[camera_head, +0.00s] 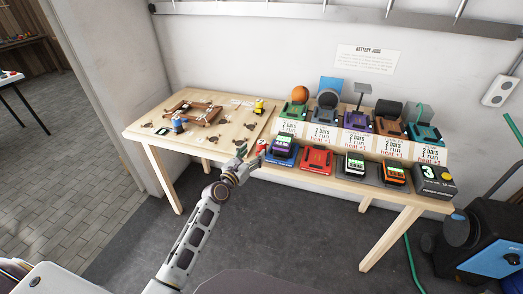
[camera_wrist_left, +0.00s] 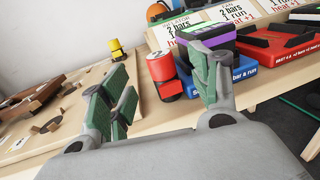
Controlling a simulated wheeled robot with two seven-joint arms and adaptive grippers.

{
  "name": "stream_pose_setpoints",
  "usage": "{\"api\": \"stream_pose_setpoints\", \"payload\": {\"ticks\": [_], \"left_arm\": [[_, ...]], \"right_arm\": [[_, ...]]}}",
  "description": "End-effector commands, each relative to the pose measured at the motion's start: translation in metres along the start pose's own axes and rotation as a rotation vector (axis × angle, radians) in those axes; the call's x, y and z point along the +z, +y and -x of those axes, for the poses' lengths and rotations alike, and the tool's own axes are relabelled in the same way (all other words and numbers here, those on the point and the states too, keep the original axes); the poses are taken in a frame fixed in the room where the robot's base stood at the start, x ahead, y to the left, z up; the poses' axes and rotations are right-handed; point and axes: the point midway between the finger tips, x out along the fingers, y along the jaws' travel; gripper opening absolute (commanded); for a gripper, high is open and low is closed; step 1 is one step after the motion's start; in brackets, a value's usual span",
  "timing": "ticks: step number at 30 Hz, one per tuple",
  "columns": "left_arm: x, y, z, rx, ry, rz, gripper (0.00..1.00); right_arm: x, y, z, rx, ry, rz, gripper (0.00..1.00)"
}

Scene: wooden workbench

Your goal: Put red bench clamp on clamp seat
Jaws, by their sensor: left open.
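The red bench clamp (camera_wrist_left: 161,72) is a small upright red cylinder with a "2" on its top, standing on the workbench. In the head view it is a small red shape (camera_head: 262,145) just left of the blue battery dock. My left gripper (camera_head: 245,151) is at the front edge of the bench, close to the clamp. In the left wrist view its green-padded fingers (camera_wrist_left: 166,88) are spread, with the clamp seen between them and not clearly touched. I cannot tell which dark mark on the left board is the clamp seat. My right gripper is out of view.
A wooden frame (camera_head: 193,114), a blue clamp (camera_head: 178,124) and a yellow clamp (camera_head: 259,106) are on the bench's left part. A blue dock (camera_head: 281,155) with a battery crowds the red clamp's right. A red dock (camera_head: 316,160) and several other docks stand farther right.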

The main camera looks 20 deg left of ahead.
Motion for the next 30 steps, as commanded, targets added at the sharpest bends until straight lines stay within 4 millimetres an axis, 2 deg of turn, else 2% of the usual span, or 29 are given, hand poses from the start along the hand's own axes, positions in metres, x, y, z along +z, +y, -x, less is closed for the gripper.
{"api": "stream_pose_setpoints", "payload": {"ticks": [9,23,30], "left_arm": [[0.000,0.000,-0.022,-0.001,-0.001,0.001,0.62],[0.000,0.000,-0.025,0.000,0.000,0.000,0.62],[-0.001,0.001,-0.034,0.000,-0.001,-0.001,0.62]], "right_arm": [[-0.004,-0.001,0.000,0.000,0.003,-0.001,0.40],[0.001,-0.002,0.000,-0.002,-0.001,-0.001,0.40],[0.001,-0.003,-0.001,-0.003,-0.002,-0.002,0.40]]}}
